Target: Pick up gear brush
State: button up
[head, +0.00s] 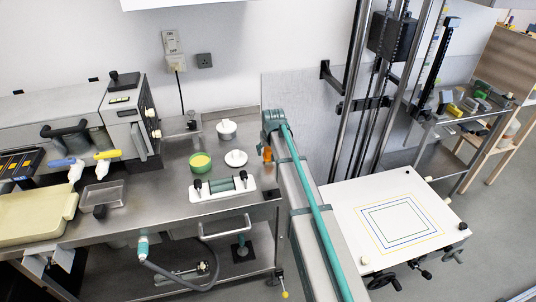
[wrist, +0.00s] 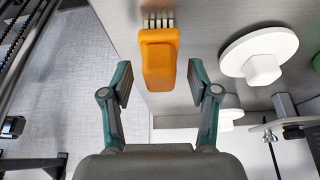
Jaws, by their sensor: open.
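The gear brush (wrist: 159,58) has an orange handle and a row of pale bristles, which point to the top of the wrist view. In the head view its orange part (head: 267,154) shows at the right end of the steel bench, beside my arm. My gripper (wrist: 160,80) is open and empty. Its two teal fingers with dark pads stand on either side of the handle's near end in the wrist view, with a gap on each side. In the head view my arm hides the fingers.
A white lid with a knob (wrist: 262,62) lies right of the brush in the wrist view. A green bowl (head: 201,163) and a white holder with a green roller (head: 222,187) stand close by on the bench (head: 150,205). The enlarger column (head: 350,95) stands to the right.

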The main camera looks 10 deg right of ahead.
jog(key=shift+c, duration=0.3)
grip_shut()
jog(key=shift+r, duration=0.1)
jog(key=shift+r, duration=0.5)
jog(key=s+d+r+b, duration=0.4)
jog(key=s+r+b, duration=0.1)
jog(key=s+r, duration=0.6)
jog(key=shift+s+r+b, duration=0.35)
jog(key=shift+s, duration=0.85)
